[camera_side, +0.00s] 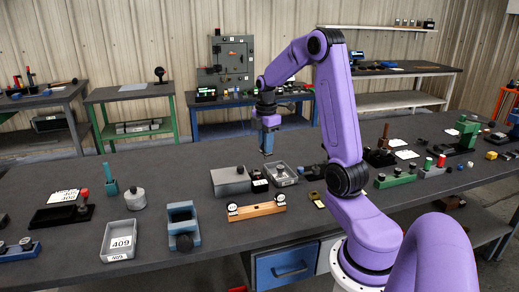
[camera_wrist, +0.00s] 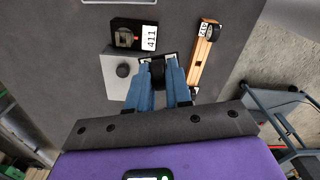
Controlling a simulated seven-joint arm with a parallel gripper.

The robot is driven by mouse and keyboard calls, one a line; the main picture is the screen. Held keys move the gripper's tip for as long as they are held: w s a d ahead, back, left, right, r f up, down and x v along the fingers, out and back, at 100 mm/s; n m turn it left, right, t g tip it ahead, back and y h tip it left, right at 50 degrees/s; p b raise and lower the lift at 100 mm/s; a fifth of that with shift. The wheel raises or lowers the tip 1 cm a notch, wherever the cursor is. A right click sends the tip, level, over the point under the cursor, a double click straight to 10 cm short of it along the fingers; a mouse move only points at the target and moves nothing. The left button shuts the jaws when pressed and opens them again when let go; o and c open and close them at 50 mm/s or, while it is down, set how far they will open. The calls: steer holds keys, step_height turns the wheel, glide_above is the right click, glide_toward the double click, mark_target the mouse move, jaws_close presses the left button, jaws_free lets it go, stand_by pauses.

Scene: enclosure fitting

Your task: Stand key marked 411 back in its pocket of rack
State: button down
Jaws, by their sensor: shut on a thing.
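My gripper (camera_side: 267,148) is above the bench, behind the wooden rack and beside the grey block. The wooden rack (camera_side: 257,210) has a round black-and-white piece at each end; in the wrist view the rack (camera_wrist: 201,62) is right of the fingers.
A tray marked 409 (camera_side: 120,240) and a blue fixture (camera_side: 183,222) are at left front. Bench space behind the block is clear.

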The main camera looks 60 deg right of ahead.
steer(key=s+a+r, duration=0.3)
steer(key=s+a, duration=0.1)
steer(key=s, duration=0.1)
steer(key=w+a+f+m, duration=0.2)
steer(key=a+f+m, duration=0.1)
steer(key=a+f, duration=0.4)
steer(key=shift+w+a+f, duration=0.15)
steer(key=shift+a+f, duration=0.1)
steer(key=shift+f, duration=2.9)
steer(key=shift+f, duration=1.5)
steer(key=c, duration=1)
jaws_free()
